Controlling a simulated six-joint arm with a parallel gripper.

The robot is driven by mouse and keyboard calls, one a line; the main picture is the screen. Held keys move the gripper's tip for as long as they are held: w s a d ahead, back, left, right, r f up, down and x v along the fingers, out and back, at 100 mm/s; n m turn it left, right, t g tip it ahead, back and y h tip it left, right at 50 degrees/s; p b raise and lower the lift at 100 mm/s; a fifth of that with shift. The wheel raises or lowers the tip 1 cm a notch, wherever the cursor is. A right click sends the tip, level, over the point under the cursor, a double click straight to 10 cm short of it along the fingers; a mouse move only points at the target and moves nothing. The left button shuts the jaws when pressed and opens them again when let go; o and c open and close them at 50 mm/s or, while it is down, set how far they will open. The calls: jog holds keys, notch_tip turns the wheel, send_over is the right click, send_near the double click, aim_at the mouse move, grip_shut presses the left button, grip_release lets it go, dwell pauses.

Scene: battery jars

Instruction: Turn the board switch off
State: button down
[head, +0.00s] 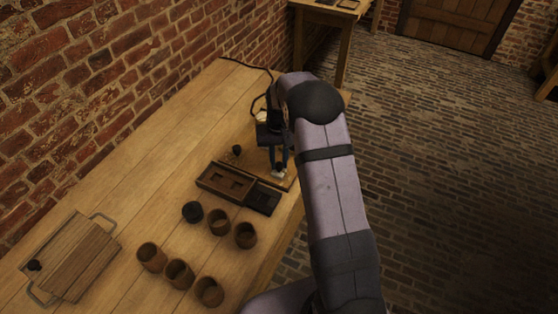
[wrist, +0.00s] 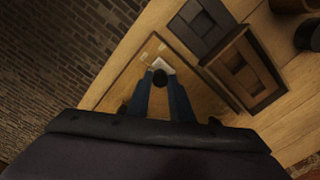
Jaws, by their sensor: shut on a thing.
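The wooden board (head: 238,133) lies on the bench beneath my gripper, partly hidden by my arm; it also shows in the wrist view (wrist: 201,104). The board switch shows as a dark round knob (wrist: 159,79) beside a pale metal plate (wrist: 164,66) near the board's edge. In the head view the pale plate (head: 278,174) shows just below my fingertips. My gripper (wrist: 160,82) points down with its two blue fingers on either side of the knob, shut on it. Which position the switch is in, I cannot tell.
A dark wooden tray (head: 208,181) with a black part (head: 263,198) lies close beside the board. Several brown cups (head: 152,257) and a black one (head: 192,212) stand nearer. A wooden panel with metal handles (head: 75,260) lies at left. The brick wall (head: 90,90) borders the bench.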

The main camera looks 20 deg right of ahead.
aim_at(279, 164)
dwell(0.3)
jog(key=c, duration=1.6)
grip_release()
jog(key=shift+o, duration=0.2)
jog(key=shift+r+b, duration=1.1)
jog(key=shift+r, duration=2.6)
